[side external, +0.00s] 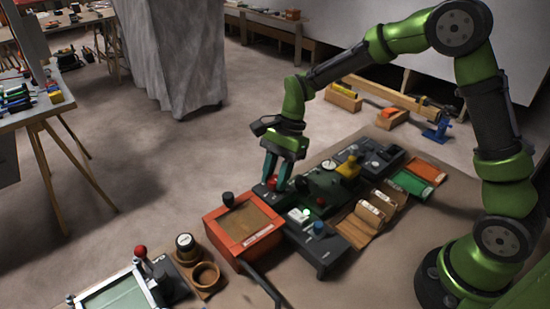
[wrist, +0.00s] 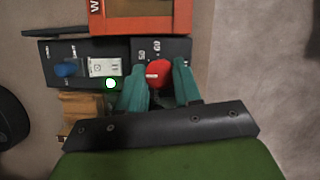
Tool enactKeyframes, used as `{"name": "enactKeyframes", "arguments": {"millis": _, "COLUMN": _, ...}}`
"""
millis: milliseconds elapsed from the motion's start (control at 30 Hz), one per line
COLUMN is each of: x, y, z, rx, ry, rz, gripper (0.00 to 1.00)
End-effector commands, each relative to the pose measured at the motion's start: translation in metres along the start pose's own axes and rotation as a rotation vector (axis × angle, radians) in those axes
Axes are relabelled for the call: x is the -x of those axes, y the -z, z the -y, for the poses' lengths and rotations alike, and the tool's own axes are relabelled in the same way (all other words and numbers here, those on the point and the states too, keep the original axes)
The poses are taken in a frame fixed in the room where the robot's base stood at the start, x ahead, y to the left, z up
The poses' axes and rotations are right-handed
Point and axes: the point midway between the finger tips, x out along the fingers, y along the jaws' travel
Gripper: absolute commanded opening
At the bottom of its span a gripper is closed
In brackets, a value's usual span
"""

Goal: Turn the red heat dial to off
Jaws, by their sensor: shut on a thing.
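The red heat dial (wrist: 158,73) sits on a dark panel just below the orange-red box in the wrist view. A pale pointer mark shows on its face, lying roughly level and toward the left. My gripper (wrist: 160,82) has its two teal fingers on either side of the dial, shut on it. In the side view my gripper (side external: 275,177) reaches down to the panel, and a little of the red dial (side external: 272,183) shows between the fingers.
The orange-red box (side external: 243,224) with a black knob stands beside the panel. A blue knob (wrist: 67,69), a white switch (wrist: 104,67) and a lit green lamp (wrist: 111,84) are left of the dial. A yellow part (side external: 348,167) stands farther right on the bench.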

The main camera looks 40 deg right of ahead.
Motion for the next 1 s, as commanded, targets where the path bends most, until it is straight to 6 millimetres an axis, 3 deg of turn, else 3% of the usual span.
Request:
{"name": "enactKeyframes", "arguments": {"millis": 467, "x": 0.0006, "y": 0.0000, "z": 0.0014, "rx": 0.110, "ry": -0.045, "rz": -0.001, "gripper": 0.03}}
{"name": "enactKeyframes", "arguments": {"millis": 1000, "x": 0.0001, "y": -0.0013, "z": 0.0041, "rx": 0.557, "ry": -0.231, "rz": 0.000, "gripper": 0.03}}
